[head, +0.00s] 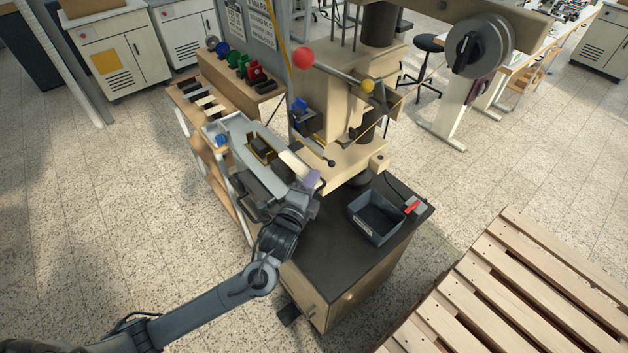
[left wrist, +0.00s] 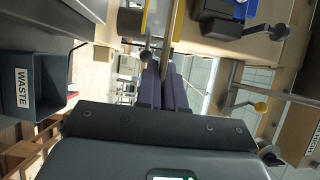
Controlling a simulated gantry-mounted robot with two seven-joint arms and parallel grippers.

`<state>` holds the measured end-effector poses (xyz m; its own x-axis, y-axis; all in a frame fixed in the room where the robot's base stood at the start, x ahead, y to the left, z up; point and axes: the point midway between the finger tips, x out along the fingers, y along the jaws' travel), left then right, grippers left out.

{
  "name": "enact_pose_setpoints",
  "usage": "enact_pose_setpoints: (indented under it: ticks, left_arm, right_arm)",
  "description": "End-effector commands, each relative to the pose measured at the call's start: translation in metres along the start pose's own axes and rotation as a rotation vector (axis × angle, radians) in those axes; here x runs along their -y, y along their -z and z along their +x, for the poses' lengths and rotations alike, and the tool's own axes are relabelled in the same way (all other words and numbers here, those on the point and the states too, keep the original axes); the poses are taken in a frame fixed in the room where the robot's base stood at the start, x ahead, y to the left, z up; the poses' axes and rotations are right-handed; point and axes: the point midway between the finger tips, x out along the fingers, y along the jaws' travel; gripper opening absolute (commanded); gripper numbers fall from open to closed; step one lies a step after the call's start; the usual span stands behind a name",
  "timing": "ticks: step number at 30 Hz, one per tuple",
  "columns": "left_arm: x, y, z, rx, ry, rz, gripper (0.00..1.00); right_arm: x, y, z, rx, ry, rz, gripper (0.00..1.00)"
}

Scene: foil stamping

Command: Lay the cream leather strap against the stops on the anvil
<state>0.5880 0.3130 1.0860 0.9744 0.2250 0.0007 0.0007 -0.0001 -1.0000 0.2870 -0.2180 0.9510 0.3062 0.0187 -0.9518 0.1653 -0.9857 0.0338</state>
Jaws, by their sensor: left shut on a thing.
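My left gripper (head: 313,179), with purple fingers, is beside the left front edge of the stamping press. A pale cream strip, the cream leather strap (head: 292,163), runs back and left from its fingers, which are shut on it. The press's beige lower block (head: 345,158) is just right of and behind the gripper. I cannot make out the anvil's stops. My right gripper is not in view.
A grey bin (head: 375,218) stands on the dark bench top (head: 325,240); its WASTE label shows in the left wrist view. A grey tray (head: 231,127) and a rack with several strips are left of the press. The press lever has a red knob (head: 303,58). A pallet (head: 520,290) lies right.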

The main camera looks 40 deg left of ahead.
Motion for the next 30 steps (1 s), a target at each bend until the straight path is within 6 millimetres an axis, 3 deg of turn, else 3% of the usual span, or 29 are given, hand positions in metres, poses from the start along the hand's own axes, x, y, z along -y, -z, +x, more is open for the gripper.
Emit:
enact_pose_setpoints:
  ticks: [30]
  left_arm:
    - [-0.022,-0.021,0.005,0.0,-0.001,0.0,0.0]
  right_arm:
    - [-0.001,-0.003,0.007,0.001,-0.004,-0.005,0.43]
